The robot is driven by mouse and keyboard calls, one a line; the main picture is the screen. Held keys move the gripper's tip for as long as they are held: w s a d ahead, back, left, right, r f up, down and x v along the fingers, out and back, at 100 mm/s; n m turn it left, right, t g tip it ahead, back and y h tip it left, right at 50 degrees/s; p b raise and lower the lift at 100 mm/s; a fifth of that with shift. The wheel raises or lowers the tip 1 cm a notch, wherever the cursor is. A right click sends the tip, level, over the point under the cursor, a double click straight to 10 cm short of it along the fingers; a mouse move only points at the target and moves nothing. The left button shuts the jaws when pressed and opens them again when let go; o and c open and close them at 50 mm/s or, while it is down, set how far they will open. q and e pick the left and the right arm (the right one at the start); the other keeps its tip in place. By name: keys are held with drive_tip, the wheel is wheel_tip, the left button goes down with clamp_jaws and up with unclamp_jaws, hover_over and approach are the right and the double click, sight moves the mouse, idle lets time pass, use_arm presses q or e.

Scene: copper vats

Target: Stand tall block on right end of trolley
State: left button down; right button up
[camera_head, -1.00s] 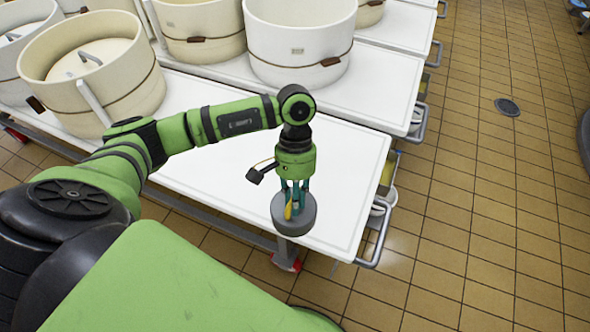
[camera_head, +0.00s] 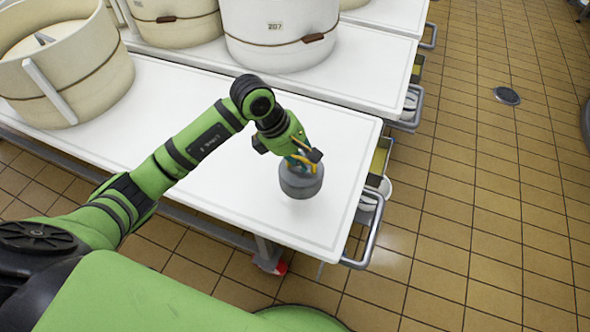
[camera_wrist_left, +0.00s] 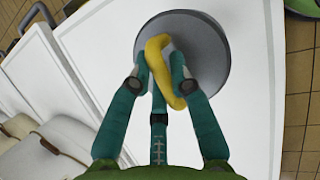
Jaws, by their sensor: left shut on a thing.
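My left gripper (camera_head: 302,162) is shut on a yellow handle (camera_wrist_left: 160,65) that stands up from a round grey piece (camera_head: 301,184). In the left wrist view the grey piece is a flat disc (camera_wrist_left: 210,45) behind the fingers. The piece is over the right part of the white trolley top (camera_head: 215,165), near its front edge. I cannot tell whether it touches the top. No separate tall block shows. My right gripper is not in view.
Large cream vats (camera_head: 65,80) stand at the back and left; one white vat (camera_head: 280,45) is behind my gripper. A metal handle rail (camera_head: 368,240) juts from the trolley's right end. The trolley top around the piece is clear. Tiled floor (camera_head: 460,220) lies to the right.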

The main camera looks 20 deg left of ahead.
use_arm(q)
drive_tip(key=shift+w+f+n+t+b, duration=0.2)
drive_tip(key=shift+w+n+t+b, duration=0.2)
drive_tip(key=shift+w+n, duration=0.4)
drive_tip(key=shift+s+f+b, duration=0.15)
drive_tip(key=shift+f+b, duration=0.65)
drive_tip(key=shift+f, duration=0.4)
drive_tip(key=shift+f+y+b, duration=0.3)
drive_tip(key=shift+f+b, duration=0.35)
drive_tip(key=shift+f, duration=0.3)
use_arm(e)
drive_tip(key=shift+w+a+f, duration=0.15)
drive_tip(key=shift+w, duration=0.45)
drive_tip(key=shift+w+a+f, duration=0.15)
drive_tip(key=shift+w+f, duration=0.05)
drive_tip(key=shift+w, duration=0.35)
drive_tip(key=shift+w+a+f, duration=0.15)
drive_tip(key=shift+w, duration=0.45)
use_arm(q)
drive_tip(key=shift+f+b, duration=0.6)
drive_tip(key=shift+f, duration=0.1)
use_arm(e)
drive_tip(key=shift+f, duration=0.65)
use_arm(q)
drive_tip(key=c, duration=1.1)
unclamp_jaws()
drive_tip(key=shift+o, duration=0.2)
drive_tip(key=shift+s, duration=0.1)
